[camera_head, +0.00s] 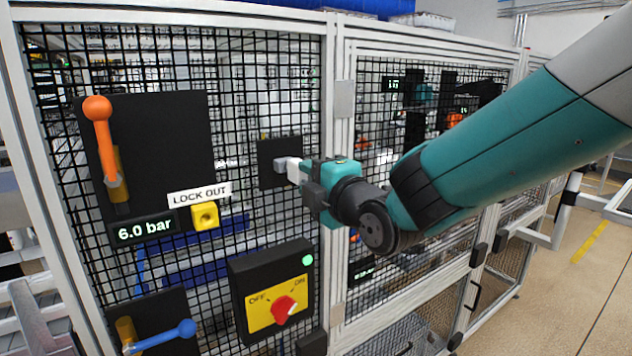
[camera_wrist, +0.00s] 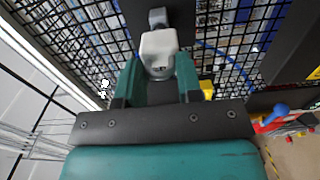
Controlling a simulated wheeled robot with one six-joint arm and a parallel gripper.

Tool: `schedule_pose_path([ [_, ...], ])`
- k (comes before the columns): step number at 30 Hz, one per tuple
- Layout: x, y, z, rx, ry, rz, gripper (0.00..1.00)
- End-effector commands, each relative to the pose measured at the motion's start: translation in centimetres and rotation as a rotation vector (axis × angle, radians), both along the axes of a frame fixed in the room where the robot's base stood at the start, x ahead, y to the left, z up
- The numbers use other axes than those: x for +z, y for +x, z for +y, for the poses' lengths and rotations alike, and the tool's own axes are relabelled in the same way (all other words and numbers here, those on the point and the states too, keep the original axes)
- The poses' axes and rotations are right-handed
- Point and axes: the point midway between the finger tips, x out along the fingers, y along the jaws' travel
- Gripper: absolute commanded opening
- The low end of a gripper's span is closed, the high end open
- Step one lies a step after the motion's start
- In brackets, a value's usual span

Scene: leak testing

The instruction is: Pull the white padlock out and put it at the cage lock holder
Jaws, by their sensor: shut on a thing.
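The white padlock (camera_wrist: 159,46) is between the two teal fingers of my gripper (camera_wrist: 158,72) in the wrist view, and the fingers are shut on it. In the head view my gripper (camera_head: 306,173) reaches in from the right, and the padlock (camera_head: 292,169) shows as a pale block at its tips. The padlock is in front of a small black plate (camera_head: 268,176) on the cage mesh, probably the cage lock holder. A grey piece (camera_wrist: 157,17) on the plate lies just beyond the padlock. I cannot tell whether they touch.
Left of my gripper are a black panel with an orange lever (camera_head: 98,130), a yellow LOCK OUT block (camera_head: 205,215) and a 6.0 bar display (camera_head: 146,228). Below are a red OFF/ON switch (camera_head: 284,308) and a blue lever (camera_head: 165,335). A frame post (camera_head: 333,120) stands close by.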

Motion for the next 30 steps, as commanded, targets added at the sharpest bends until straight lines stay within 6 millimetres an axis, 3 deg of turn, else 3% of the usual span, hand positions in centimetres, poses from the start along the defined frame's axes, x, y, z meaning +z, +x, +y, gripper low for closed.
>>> schedule_pose_path([
  [12, 0.0, 1.1, 0.7, 0.000, 0.001, -0.001, 0.00],
  [13, 0.0, 1.0, 0.7, 0.000, 0.001, -0.001, 0.40],
  [16, 0.0, 1.0, 0.7, 0.000, 0.000, 0.000, 0.63],
  [25, -0.1, 0.9, 0.6, 0.000, -0.001, 0.001, 0.63],
  [30, -0.2, -0.6, -0.4, 0.000, 0.000, -0.001, 0.63],
])
